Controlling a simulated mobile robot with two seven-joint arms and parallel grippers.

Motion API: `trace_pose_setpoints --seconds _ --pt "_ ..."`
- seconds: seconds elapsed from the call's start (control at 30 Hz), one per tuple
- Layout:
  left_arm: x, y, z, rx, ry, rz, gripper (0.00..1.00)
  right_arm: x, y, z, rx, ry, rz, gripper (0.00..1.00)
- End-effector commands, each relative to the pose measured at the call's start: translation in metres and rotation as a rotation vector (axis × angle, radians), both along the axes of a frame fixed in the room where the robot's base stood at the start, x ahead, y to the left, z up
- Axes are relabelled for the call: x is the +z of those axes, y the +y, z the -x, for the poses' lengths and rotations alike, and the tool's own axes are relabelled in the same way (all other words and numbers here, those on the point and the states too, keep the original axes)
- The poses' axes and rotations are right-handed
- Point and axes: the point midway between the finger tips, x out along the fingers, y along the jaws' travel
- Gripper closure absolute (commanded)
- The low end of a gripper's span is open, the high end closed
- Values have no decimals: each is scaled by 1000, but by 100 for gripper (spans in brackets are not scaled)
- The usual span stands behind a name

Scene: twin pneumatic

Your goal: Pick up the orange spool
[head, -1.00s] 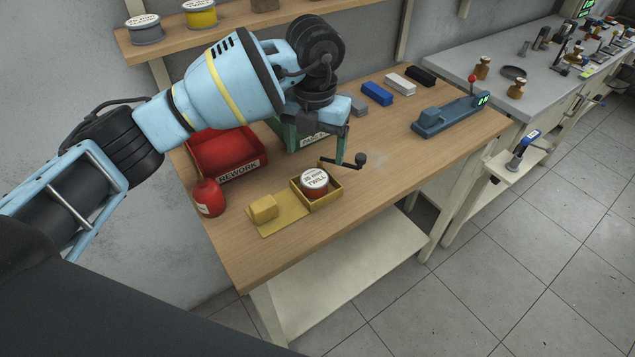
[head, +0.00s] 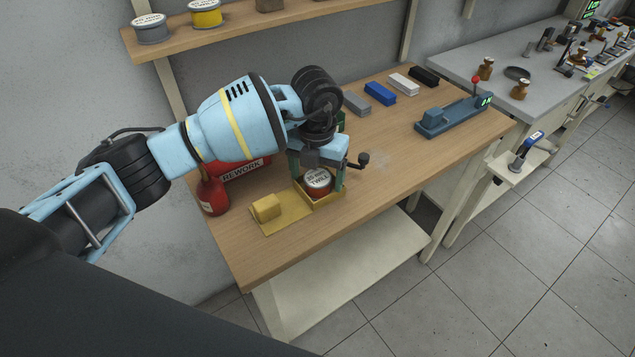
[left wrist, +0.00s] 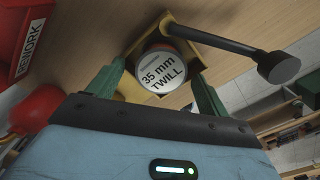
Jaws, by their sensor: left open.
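A spool (head: 318,190) with a white top label and a red-orange side stands in a small yellow square tray (head: 328,200) on the wooden bench. In the left wrist view the label on the spool (left wrist: 160,73) reads "35 mm TWILL". My left gripper (head: 320,182) is open above the tray, pointing down. Its green fingers (left wrist: 158,88) show on both sides of the spool in the left wrist view, with gaps between them and it. I cannot tell how far down the fingers reach. My right gripper is not in view.
A black-knobbed crank (head: 363,160) sticks out beside the tray. A yellow block (head: 266,208) sits on the flat plate left of it. A red bottle (head: 212,193) and red REWORK bin (head: 245,170) stand further left. The bench front (head: 400,165) to the right is clear.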

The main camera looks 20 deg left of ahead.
Motion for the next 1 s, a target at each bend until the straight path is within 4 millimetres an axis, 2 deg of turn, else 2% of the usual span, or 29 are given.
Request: trace_pose_setpoints --seconds 0.17,0.5,0.57,0.83,1.0 --pt "1 0 0 -1 -1 0 22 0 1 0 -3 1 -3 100" --pt "1 0 0 -1 -1 0 67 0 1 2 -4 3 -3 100" --pt "1 -1 0 -1 -2 1 73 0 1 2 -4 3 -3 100" --pt "3 -1 0 -1 -2 1 73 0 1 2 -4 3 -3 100" --pt "12 -1 -1 -2 -3 2 73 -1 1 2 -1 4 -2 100"
